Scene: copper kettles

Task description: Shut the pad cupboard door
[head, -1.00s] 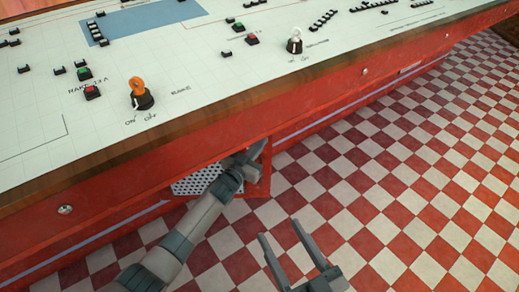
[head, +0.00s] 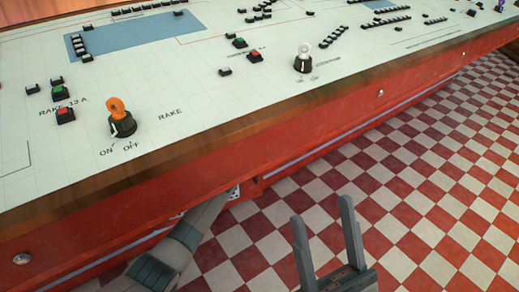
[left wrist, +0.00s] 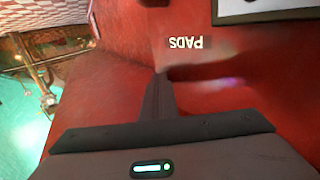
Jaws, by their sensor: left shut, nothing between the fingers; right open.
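The pad cupboard door (head: 256,187) shows only as a small red corner below the desk edge in the head view, still standing out a little. A bit of white perforated panel (head: 235,191) shows beside it. In the left wrist view a red face with an upside-down PADS label (left wrist: 188,43) fills the middle. My left gripper (left wrist: 161,80) is shut and empty, its tips at or very near this red surface; contact is unclear. In the head view its tips are hidden under the desk edge. My right gripper (head: 322,208) is open and empty over the floor.
The control desk (head: 180,158) with a wooden edge overhangs the cupboard. An orange-topped switch (head: 120,118) and a white-topped switch (head: 303,60) stand on its panel. The checkered floor (head: 420,185) to the right is clear.

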